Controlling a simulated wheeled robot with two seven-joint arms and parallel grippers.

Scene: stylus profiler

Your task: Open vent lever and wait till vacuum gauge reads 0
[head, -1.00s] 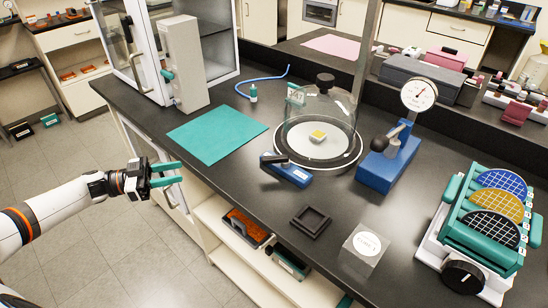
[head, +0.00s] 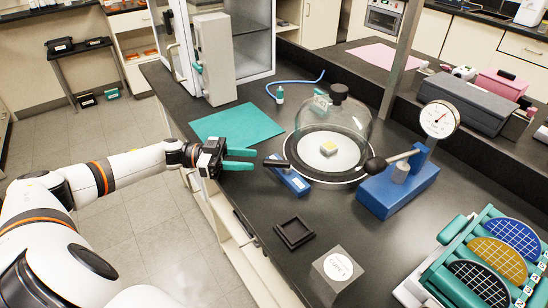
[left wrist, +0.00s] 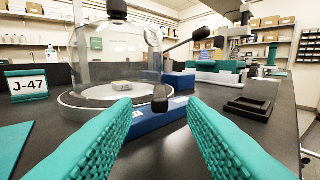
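The vent lever is a black handle (head: 276,163) on a small blue base (head: 290,182) in front of the glass bell jar (head: 350,125). In the left wrist view its black knob (left wrist: 160,98) shows between my fingertips, in front of the blue base (left wrist: 150,120). My left gripper (head: 254,159) is open, with its teal fingers pointing at the handle's end from the left, and it appears not to touch it. A round white dial gauge (head: 439,119) stands on a blue stand with a lever; its reading is too small to tell. My right gripper is out of view.
A teal mat (head: 235,125) lies behind my left gripper. A black square tray (head: 294,232) and a labelled grey block (head: 337,268) stand toward the counter's front. A teal rack of round wafers (head: 490,260) is at right. A J-47 sign (left wrist: 28,85) stands left of the jar.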

